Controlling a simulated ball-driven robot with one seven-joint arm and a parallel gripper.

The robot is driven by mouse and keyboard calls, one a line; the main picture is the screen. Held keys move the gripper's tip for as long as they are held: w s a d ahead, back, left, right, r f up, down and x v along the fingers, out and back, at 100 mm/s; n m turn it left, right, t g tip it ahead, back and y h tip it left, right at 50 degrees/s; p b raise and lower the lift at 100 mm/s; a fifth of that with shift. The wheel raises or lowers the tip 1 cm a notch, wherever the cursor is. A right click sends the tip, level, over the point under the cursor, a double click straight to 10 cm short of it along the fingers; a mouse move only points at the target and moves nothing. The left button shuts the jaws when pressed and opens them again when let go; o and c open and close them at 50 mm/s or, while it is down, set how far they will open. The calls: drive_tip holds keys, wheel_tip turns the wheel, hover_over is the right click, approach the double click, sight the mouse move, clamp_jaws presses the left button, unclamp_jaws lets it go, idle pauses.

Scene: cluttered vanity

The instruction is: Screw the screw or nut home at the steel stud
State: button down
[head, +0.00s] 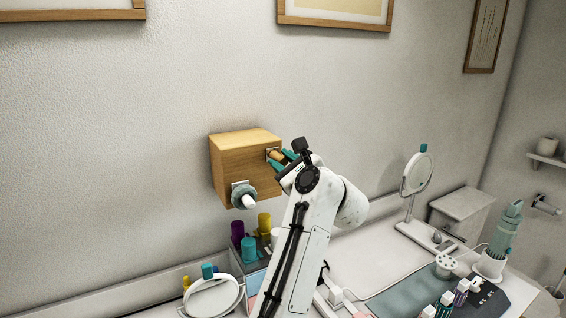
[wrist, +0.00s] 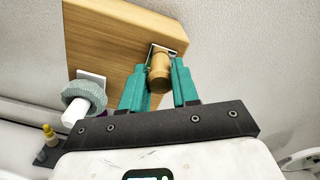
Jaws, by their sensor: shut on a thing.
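A wooden block (head: 238,165) is fixed to the wall, and it also fills the upper left of the wrist view (wrist: 105,40). A small steel plate (wrist: 180,52) sits on its face. My gripper (head: 281,160) is shut on a tan, wood-coloured cylindrical piece (wrist: 159,72), one teal finger on each side. The piece's far end is at the plate, and I cannot tell how deep it sits. The steel stud itself is not visible, so it may be hidden behind the piece. A grey ribbed knob with a white end (head: 243,195) sits on another plate lower on the block.
Purple, teal and yellow containers (head: 249,249) stand below the block. A round mirror (head: 417,175) stands at the right, with a teal bottle (head: 506,228) further right. The wall around the block is clear.

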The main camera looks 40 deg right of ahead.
drive_tip(key=m, duration=0.2)
drive_tip(key=shift+m, duration=0.4)
drive_tip(key=c, duration=0.8)
unclamp_jaws()
drive_tip(key=shift+s, duration=0.1)
drive_tip(key=b+v, duration=0.3)
drive_tip(key=v, duration=0.7)
drive_tip(key=shift+s+b, duration=0.3)
drive_tip(key=shift+s, duration=0.05)
drive_tip(key=shift+s, duration=0.1)
